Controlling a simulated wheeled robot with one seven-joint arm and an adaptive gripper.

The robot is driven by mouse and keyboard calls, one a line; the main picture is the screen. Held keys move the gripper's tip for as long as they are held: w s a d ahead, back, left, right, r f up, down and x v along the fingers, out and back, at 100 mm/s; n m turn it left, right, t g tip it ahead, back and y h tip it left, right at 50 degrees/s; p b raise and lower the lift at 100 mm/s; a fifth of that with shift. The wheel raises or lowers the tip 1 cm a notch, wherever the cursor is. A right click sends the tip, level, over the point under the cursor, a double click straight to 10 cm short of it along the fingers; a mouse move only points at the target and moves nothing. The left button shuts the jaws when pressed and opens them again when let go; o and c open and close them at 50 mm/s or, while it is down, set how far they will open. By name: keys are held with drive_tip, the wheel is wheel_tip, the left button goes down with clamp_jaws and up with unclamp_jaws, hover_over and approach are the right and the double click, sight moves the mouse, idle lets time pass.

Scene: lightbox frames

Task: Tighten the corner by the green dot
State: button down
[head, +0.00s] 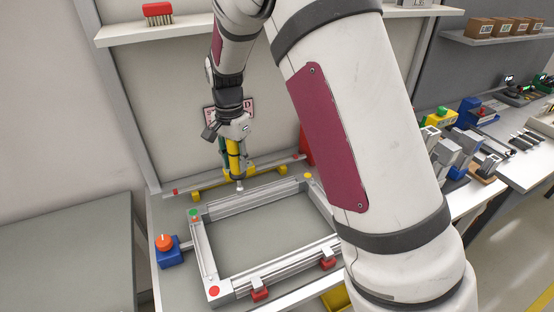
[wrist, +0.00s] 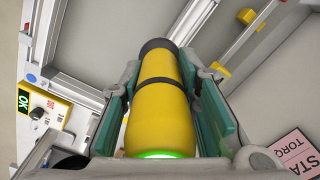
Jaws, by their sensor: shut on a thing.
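My gripper (head: 236,143) is shut on a yellow power driver (head: 235,165), which hangs roughly upright with its tip down near the far rail of the aluminium frame (head: 256,196). Whether the tip touches anything I cannot tell. The green dot (head: 194,212) marks the frame's far left corner, left of the driver tip and apart from it. A yellow dot (head: 307,176) marks the far right corner and a red dot (head: 214,291) the near left. In the wrist view, the driver (wrist: 160,110) sits between the green finger pads, with a green light glowing at its near end.
Red clamps (head: 260,294) sit along the near rail. A yellow box with an OK display (wrist: 50,108) and a torque sign (wrist: 295,155) show in the wrist view. My arm hides the frame's near right.

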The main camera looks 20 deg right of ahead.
drive_tip(key=w+a+n, duration=0.1)
drive_tip(key=a+n, duration=0.1)
drive_tip(key=a, duration=1.2)
drive_tip(key=shift+w+a+r+n, duration=0.15)
drive_tip(key=shift+a+r+n, duration=0.1)
drive_tip(key=shift+r+n, duration=0.05)
drive_tip(key=shift+f, duration=2.4)
drive_tip(key=shift+f+b, duration=0.4)
drive_tip(key=shift+f, duration=0.95)
drive_tip(key=shift+r, duration=0.1)
idle(0.4)
